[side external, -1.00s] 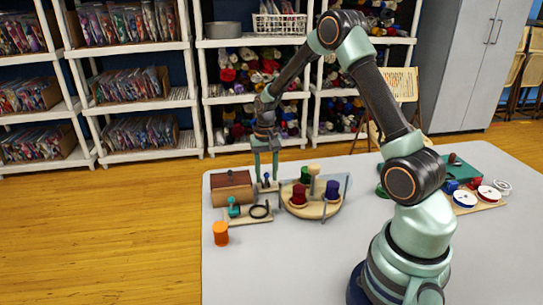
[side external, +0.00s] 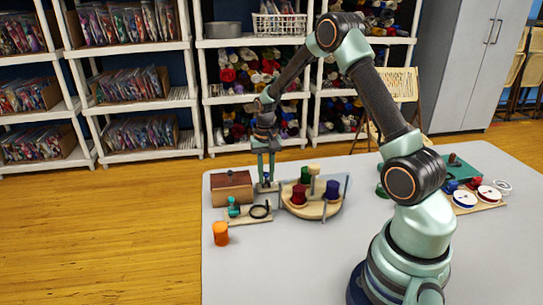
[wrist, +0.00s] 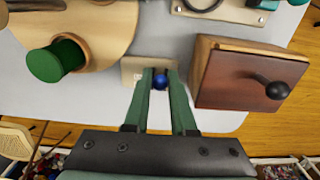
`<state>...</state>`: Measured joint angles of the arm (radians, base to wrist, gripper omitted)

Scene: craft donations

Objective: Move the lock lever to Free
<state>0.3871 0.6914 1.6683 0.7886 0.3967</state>
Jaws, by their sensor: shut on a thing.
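The lock lever, with a blue round knob (wrist: 160,82), stands on a small pale wooden plate (wrist: 131,68) between a brown wooden box (side external: 232,186) and a round wooden turntable (side external: 318,210). My gripper (side external: 266,181) points down over the plate, with one finger on each side of the knob. In the wrist view my gripper (wrist: 161,76) is shut on the knob. The lever's lower part is largely hidden by the fingers and knob. No Free marking is readable.
The box with its dark knob (wrist: 271,88) stands close beside my fingers. A board with a black ring (side external: 259,212) and an orange cylinder (side external: 221,233) lie nearer. The table's centre is clear.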

